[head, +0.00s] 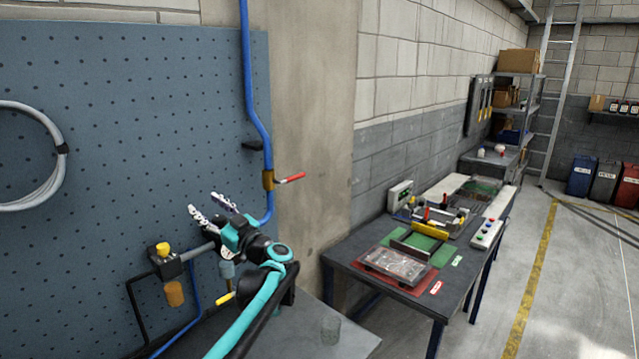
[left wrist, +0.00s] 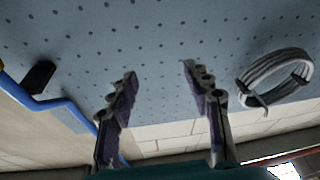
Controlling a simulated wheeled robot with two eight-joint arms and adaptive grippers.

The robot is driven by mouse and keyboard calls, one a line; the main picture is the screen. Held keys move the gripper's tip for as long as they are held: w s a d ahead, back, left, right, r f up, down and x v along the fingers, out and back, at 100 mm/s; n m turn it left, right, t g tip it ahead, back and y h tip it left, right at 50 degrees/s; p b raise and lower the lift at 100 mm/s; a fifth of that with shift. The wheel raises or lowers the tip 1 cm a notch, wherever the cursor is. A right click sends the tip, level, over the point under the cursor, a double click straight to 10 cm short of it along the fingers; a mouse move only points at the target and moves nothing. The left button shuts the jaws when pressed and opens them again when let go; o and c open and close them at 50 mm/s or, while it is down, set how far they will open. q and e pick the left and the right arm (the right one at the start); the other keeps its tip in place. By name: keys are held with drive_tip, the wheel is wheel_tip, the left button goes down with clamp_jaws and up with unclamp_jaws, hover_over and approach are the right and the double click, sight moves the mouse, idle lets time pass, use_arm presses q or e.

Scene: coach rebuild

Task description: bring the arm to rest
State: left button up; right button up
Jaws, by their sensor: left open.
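My left arm comes in from the bottom of the head view, teal and black. Its left gripper (head: 211,209) is in front of the blue pegboard, with its fingers spread apart. In the left wrist view the left gripper (left wrist: 157,85) also shows open, with nothing between the two fingers and the pegboard (left wrist: 150,40) behind them. My right gripper is in neither view.
A blue pipe (head: 248,80) with a red-handled valve (head: 290,179) runs down beside the gripper. A regulator with a yellow knob (head: 163,250) is close at left. A cable coil (head: 55,180) hangs on the pegboard. A workbench (head: 345,262) with fixtures stands at right.

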use_arm(q)
drive_tip(key=s+d+r+m+t+h+b, duration=0.2)
drive_tip(key=s+d+m+t+h+b, duration=0.15)
drive_tip(key=d+m+t+h, duration=0.65)
drive_tip(key=s+d+f+m+g+h+b, duration=0.1)
drive_tip(key=s+d+f+m+g+h, duration=0.2)
drive_tip(key=s+d+f+h, duration=0.35)
drive_tip(key=s+a+f+g+b, duration=0.2)
drive_tip(key=s+f+g, duration=0.4)
drive_tip(key=s+f, duration=0.9)
drive_tip(key=s+a+f+g+h+b, duration=0.1)
drive_tip(key=s+f+g, duration=0.4)
drive_tip(key=s+f, duration=1)
wheel_tip(320, 180, down, 4)
drive_tip(key=shift+a+r+g+b, duration=0.2)
drive_tip(key=shift+a+g+b, duration=0.2)
drive_tip(key=shift+b, duration=0.25)
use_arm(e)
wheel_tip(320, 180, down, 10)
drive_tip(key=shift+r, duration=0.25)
use_arm(q)
drive_tip(key=shift+d, duration=0.1)
drive_tip(key=shift+c, duration=0.2)
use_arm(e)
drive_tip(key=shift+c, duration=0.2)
